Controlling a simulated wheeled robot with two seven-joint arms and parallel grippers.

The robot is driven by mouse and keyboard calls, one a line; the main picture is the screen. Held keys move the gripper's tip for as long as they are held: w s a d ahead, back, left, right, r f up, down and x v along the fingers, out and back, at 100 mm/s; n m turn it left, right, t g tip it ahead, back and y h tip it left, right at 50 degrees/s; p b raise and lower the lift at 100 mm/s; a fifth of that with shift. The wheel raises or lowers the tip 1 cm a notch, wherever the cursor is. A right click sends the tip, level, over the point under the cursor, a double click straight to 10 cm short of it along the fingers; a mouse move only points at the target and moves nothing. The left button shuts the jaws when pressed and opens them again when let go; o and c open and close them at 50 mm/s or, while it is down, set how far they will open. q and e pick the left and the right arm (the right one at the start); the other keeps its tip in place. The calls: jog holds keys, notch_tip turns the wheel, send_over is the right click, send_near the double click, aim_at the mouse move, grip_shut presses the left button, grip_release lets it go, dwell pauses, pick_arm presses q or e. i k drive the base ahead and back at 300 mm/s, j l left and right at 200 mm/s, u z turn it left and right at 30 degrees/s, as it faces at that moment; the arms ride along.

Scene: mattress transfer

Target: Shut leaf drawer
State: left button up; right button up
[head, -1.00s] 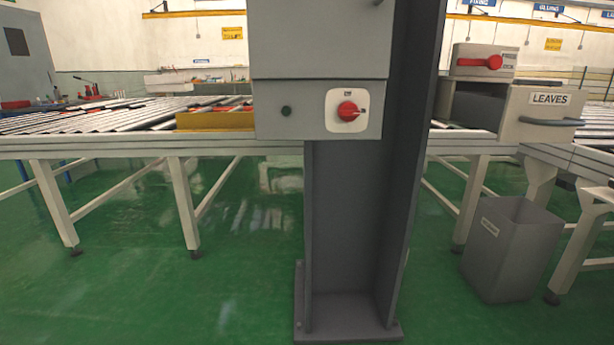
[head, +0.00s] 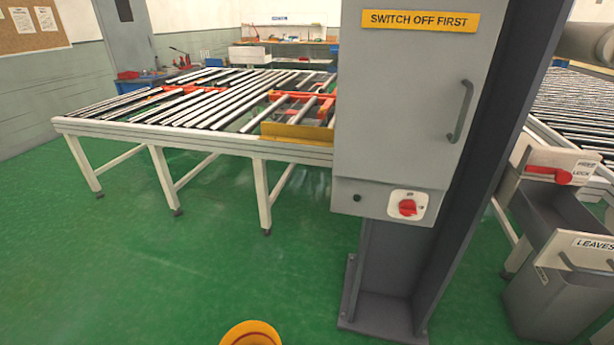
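The leaf drawer (head: 565,252), with a white "LEAVES" label on its front, is at the right edge of the head view. It stands pulled out, and its dark inside shows from above. Its handle is partly cut off by the picture edge. Above it is a grey housing with a red lever (head: 549,174) and a "FREE / LOCK" label. Neither gripper is in view.
A grey cabinet (head: 405,100) with a red rotary switch (head: 407,207) on a dark column stands between me and the roller conveyor (head: 190,137). A yellow rounded thing (head: 250,334) shows at the bottom edge. Green floor is clear at left.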

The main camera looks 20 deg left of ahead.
aim_at(563, 234)
jog(key=z, duration=1.25)
